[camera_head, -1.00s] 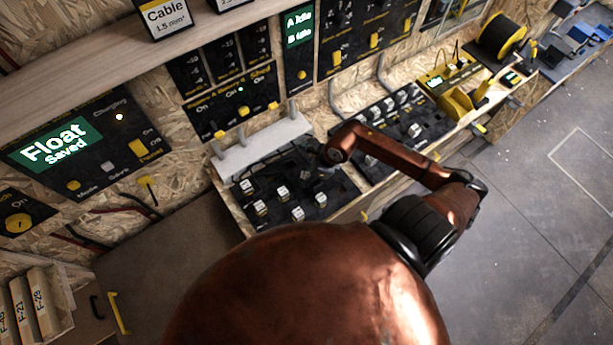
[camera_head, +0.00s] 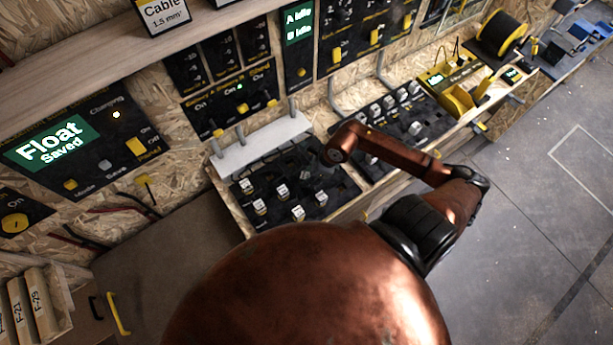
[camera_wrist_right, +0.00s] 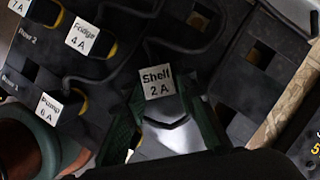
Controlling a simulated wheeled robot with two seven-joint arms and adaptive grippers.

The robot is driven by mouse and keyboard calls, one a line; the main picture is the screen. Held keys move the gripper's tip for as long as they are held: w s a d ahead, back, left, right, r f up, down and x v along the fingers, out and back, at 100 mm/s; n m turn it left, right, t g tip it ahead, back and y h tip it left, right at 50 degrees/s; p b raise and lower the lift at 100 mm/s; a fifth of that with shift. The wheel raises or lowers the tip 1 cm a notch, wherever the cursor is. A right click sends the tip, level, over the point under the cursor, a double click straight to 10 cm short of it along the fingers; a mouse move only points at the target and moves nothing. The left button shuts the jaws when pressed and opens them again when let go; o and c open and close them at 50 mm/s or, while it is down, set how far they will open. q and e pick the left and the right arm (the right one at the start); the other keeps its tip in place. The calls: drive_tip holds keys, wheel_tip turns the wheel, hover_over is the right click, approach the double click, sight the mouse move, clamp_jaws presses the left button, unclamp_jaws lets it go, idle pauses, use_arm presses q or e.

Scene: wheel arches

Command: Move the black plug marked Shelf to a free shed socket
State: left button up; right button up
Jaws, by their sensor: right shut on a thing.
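The black plug marked Shelf 2 A (camera_wrist_right: 157,82) has a white label and shows in the right wrist view. My right gripper (camera_wrist_right: 165,112) is shut on it, with one green-lined finger on each side. In the head view my right gripper (camera_head: 318,160) is over the right part of the black socket panel (camera_head: 333,198), small and dark there. Dark square socket openings (camera_wrist_right: 256,52) show empty to the right of the plug in the wrist view. I cannot tell whether the plug is seated or clear of the panel. My left gripper is out of view.
Other plugs, Fridge 4 A (camera_wrist_right: 84,38) and Pump 6 A (camera_wrist_right: 49,107), stand left of the held plug, with black cables close by. A second panel with several plugs (camera_head: 402,98) lies to the right. A pale ledge (camera_head: 262,143) runs behind the near panel.

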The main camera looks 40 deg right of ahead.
drive_tip(key=o, duration=1.2)
drive_tip(key=shift+o, duration=0.5)
drive_tip(key=o, duration=0.4)
drive_tip(key=shift+r+p, duration=3.1)
drive_tip(key=shift+r, duration=1.45)
